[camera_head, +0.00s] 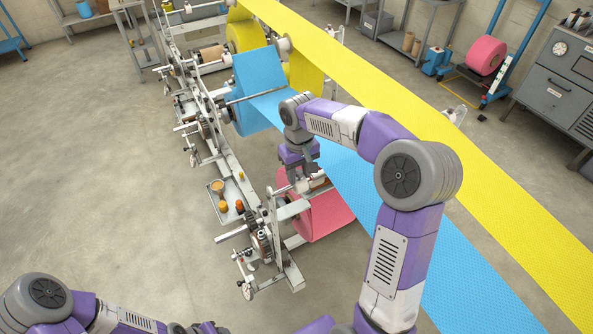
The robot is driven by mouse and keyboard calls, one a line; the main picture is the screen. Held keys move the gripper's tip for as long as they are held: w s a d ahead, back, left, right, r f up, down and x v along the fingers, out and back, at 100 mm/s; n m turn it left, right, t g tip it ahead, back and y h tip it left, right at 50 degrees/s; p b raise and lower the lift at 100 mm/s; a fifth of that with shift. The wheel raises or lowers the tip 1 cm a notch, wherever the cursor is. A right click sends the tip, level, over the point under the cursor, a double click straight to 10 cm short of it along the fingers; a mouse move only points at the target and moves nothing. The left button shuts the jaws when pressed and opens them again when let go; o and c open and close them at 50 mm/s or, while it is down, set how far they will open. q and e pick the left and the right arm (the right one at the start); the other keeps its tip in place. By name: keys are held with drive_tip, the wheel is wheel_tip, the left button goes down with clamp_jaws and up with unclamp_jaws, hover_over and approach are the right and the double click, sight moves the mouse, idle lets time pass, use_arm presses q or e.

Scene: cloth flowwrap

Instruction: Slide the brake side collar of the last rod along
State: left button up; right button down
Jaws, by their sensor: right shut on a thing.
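The nearest rod carries a pink roll (325,212), low in the front of the metal stand, partly hidden by my right arm and the blue web. My right gripper (303,181) points down at the rod just above the pink roll. It is shut on a small pale collar (304,186), mostly covered by the fingers. The rod's bare end (232,234) sticks out to the left past a brake unit (262,242) on the stand. My left arm shows at the bottom left, but its gripper fingers are out of view.
A blue web (395,220) and a yellow web (480,180) run diagonally down to the right, beside and behind my right arm. Blue (262,82) and yellow (246,37) rolls sit further back. A small tray (216,205) with items stands left. The floor at left is clear.

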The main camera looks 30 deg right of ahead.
drive_tip(key=c, duration=0.7)
unclamp_jaws()
wheel_tip(320, 180, up, 8)
drive_tip(key=shift+f+p, duration=0.2)
drive_tip(key=shift+p, duration=0.2)
